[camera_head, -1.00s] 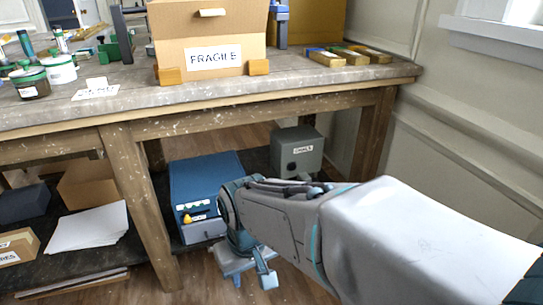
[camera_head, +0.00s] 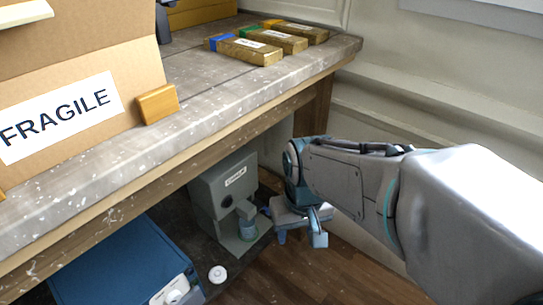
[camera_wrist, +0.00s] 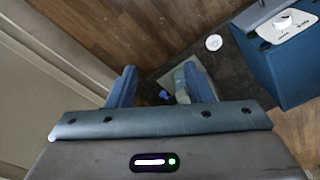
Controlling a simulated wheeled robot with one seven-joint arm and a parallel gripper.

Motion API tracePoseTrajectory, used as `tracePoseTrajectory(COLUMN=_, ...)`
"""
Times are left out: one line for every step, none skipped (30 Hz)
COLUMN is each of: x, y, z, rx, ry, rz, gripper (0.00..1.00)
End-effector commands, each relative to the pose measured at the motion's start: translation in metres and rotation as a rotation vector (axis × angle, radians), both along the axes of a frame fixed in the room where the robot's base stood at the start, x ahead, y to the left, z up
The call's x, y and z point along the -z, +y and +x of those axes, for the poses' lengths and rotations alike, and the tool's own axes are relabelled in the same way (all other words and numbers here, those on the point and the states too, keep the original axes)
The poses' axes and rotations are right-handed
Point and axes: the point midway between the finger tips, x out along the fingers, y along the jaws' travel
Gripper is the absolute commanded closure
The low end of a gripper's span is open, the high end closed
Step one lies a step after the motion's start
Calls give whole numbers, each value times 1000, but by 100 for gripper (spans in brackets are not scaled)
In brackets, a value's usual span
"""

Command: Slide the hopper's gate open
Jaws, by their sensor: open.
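The hopper (camera_head: 224,190) is a grey-green box with a small white label, under the workbench. A short spout on its front points down at a grey-blue cup (camera_head: 248,229) on its base. A distinct gate plate is not clear to me; the arm may hide part of that side.
A blue box (camera_head: 120,262) with a white knob stands left of the hopper; it shows in the wrist view (camera_wrist: 283,75). A white round piece (camera_head: 217,273) lies between them. The bench top (camera_head: 190,105) overhangs the hopper. Wooden floor (camera_head: 300,285) is free at the right front.

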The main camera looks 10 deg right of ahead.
Motion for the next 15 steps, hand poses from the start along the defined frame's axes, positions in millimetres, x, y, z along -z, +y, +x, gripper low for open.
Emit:
tracePoseTrajectory(x=3, y=0, z=1, rx=17, ry=23, rz=11, gripper=54)
tracePoseTrajectory(x=6, y=0, z=2, rx=31, ry=40, rz=24, gripper=54)
tracePoseTrajectory(x=10, y=3, z=4, rx=40, ry=69, rz=42, gripper=54)
tracePoseTrajectory(x=14, y=4, z=5, rx=58, ry=94, rz=59, gripper=54)
tracePoseTrajectory(x=19, y=4, z=7, rx=81, ry=120, rz=80, gripper=54)
tracePoseTrajectory(x=25, y=5, z=9, rx=117, ry=158, rz=110, gripper=54)
tracePoseTrajectory(x=30, y=4, z=12, rx=147, ry=187, rz=137, gripper=54)
tracePoseTrajectory(x=35, y=4, z=14, rx=179, ry=218, rz=164, gripper=54)
tracePoseTrajectory(x=42, y=4, z=16, rx=222, ry=258, rz=203, gripper=54)
tracePoseTrajectory(x=47, y=4, z=19, rx=253, ry=285, rz=232, gripper=54)
tracePoseTrajectory(x=52, y=5, z=22, rx=284, ry=312, rz=263, gripper=54)
tracePoseTrajectory(x=58, y=5, z=25, rx=327, ry=348, rz=305, gripper=54)
tracePoseTrajectory(x=63, y=5, z=27, rx=359, ry=374, rz=337, gripper=54)
tracePoseTrajectory(x=68, y=5, z=31, rx=390, ry=397, rz=368, gripper=54)
tracePoseTrajectory(x=75, y=5, z=34, rx=431, ry=429, rz=413, gripper=54)
